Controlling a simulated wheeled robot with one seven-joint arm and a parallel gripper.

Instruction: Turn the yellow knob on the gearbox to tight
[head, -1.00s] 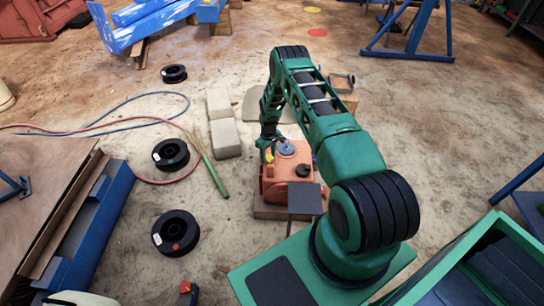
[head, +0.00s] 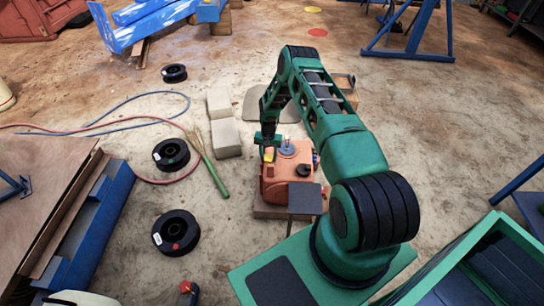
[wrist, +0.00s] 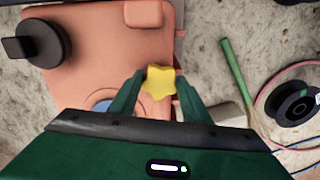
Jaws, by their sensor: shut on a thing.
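The orange gearbox (head: 276,188) stands on a low block in front of my arm in the head view. Its yellow knob (head: 269,154) is on the left part of its top. In the wrist view the star-shaped yellow knob (wrist: 159,83) lies between the green fingertips of my gripper (wrist: 157,84), at the edge of the orange housing (wrist: 95,50). My gripper, also in the head view (head: 267,148), is shut on the knob from above. Any mark for tight is not visible.
The gearbox top also bears a black handle (wrist: 38,43) and a grey-blue disc (head: 287,149). A green-handled brush (head: 213,175), pale blocks (head: 225,138), black spools (head: 175,233) and hoses lie on the floor to the left. A blue-framed bench (head: 95,225) stands farther left.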

